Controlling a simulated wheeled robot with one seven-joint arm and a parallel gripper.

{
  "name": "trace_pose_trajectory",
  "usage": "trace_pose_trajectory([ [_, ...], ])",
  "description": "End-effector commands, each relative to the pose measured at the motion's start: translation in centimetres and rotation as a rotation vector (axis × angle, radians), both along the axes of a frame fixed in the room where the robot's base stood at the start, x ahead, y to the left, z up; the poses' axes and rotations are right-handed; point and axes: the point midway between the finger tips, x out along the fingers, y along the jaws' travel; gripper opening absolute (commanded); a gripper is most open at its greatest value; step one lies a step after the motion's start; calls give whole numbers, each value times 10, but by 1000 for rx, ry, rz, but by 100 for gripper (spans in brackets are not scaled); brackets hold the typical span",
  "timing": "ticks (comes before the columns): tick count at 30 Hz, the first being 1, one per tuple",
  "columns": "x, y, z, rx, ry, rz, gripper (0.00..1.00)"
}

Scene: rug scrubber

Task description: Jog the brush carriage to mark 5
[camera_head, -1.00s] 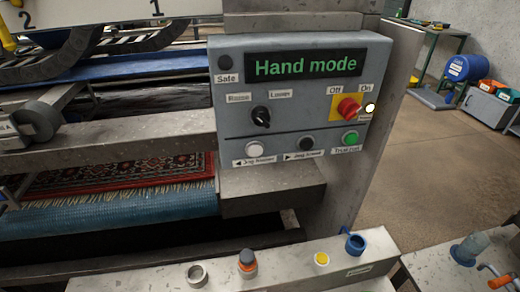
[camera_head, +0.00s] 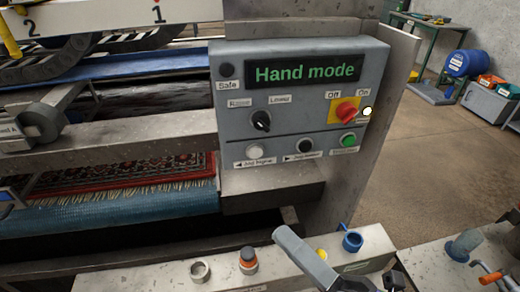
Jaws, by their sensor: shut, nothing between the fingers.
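The grey control panel (camera_head: 290,140) faces me, with its green display (camera_head: 305,69) reading "Hand mode". The white jog button (camera_head: 254,151) has a left arrow on its label; the black jog button (camera_head: 305,146) has a right arrow. I cannot make out the brush carriage itself. My gripper (camera_head: 287,240) rises from the bottom edge, below the panel and apart from it. It is shut and empty, and partly cut off.
A patterned rug (camera_head: 110,174) lies lower left.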

Motion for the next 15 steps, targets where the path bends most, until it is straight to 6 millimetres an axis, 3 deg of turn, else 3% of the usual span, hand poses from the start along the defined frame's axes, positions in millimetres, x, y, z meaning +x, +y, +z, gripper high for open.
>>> trace_pose_trajectory([
  [6, 39, 18, 8, -253, -143, -4, 0],
  [15, 51, 21, 7, -329, -174, -11, 0],
])
